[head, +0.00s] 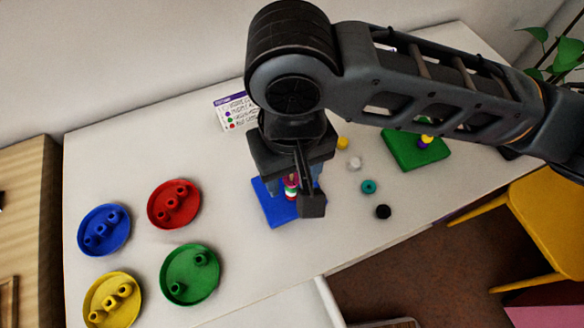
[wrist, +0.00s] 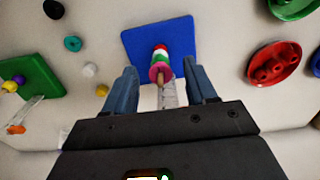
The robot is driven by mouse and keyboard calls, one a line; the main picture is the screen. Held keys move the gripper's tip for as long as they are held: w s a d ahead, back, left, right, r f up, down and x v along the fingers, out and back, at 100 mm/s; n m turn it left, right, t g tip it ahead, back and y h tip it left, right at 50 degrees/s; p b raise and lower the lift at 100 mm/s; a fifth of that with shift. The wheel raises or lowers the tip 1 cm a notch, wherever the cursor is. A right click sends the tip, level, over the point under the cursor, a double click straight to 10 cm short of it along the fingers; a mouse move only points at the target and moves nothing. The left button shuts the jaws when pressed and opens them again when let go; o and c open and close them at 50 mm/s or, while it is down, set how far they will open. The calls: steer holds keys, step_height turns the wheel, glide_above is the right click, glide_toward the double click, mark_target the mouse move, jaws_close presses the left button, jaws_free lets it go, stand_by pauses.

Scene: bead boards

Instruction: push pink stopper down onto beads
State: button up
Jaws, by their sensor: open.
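The blue board (head: 268,207) lies on the white table, and it also shows in the wrist view (wrist: 136,41). A short stack of red, white and green beads (wrist: 160,53) stands on its peg. The pink stopper (wrist: 160,73) is on the same peg, on the camera side of the beads. Whether it touches the top bead I cannot tell. My gripper (wrist: 161,76) is open, pointing down over the board, with one finger on each side of the peg. The fingers stand apart from the stopper. In the head view, my gripper partly hides the stack.
A green board (head: 416,152) with beads stands to the right. Loose yellow, white, teal and black beads (head: 369,187) lie between the boards. Blue, red, yellow and green dishes (head: 190,274) with beads are at left. A printed card (head: 229,113) stands behind.

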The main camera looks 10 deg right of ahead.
steer(key=shift+r, duration=3.9)
